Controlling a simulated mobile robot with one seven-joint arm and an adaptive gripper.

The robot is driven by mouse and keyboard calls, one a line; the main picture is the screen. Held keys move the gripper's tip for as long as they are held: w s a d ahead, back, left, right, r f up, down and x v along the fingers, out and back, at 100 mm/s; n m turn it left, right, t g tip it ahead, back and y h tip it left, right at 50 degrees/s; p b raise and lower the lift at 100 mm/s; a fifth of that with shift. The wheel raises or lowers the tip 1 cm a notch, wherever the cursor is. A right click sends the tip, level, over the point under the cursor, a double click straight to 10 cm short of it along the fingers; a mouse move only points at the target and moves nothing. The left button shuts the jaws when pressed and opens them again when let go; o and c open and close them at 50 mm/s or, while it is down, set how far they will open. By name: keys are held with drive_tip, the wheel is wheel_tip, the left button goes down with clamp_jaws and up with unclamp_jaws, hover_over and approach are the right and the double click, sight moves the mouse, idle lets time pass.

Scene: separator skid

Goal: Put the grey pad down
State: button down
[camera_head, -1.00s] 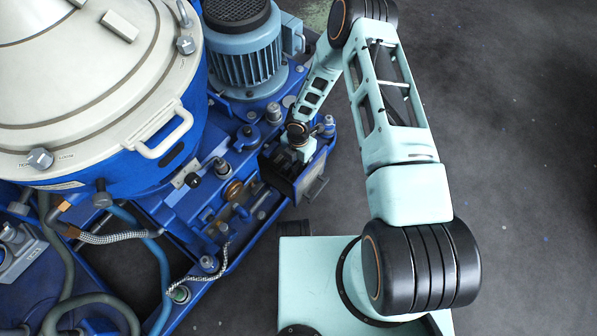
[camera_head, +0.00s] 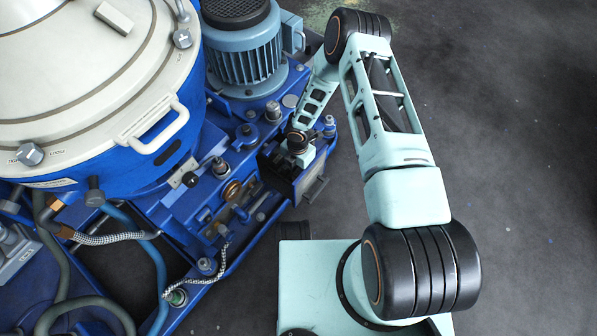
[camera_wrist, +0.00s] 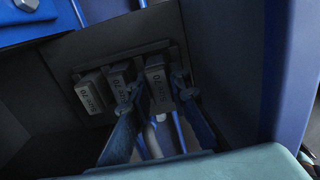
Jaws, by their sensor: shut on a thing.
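Three grey pads marked "Size 70" stand side by side in the wrist view: a left one (camera_wrist: 90,96), a middle one (camera_wrist: 121,80) and a right one (camera_wrist: 158,78). They are at a dark holder on the wall of a black box (camera_wrist: 50,110). My gripper (camera_wrist: 157,92) has its two blue fingers on either side of the right pad and is shut on it. I cannot tell whether this pad is fully seated in the holder. In the head view the black box (camera_head: 270,172) sits at the skid's edge, and my wrist hides the pads.
The blue skid frame (camera_head: 225,200) carries a large drum with a cream lid (camera_head: 90,75) and a blue-grey motor (camera_head: 243,55). A blue panel (camera_wrist: 292,70) stands close right of my gripper. Hoses (camera_head: 120,238) lie at lower left. The floor at right is clear.

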drive_tip(key=shift+s+d+f, duration=0.1)
drive_tip(key=shift+f, duration=0.15)
drive_tip(key=c, duration=2.1)
unclamp_jaws()
drive_tip(key=shift+s+d+f, duration=0.1)
drive_tip(key=shift+s, duration=0.05)
drive_tip(key=shift+d+r+p, duration=0.1)
drive_tip(key=shift+r+p, duration=0.35)
drive_tip(key=shift+p, duration=0.2)
wheel_tip(320, 180, up, 12)
drive_tip(key=p, duration=0.4)
drive_tip(key=shift+a+r, duration=0.2)
drive_tip(key=shift+r, duration=0.05)
drive_tip(key=shift+w, duration=0.25)
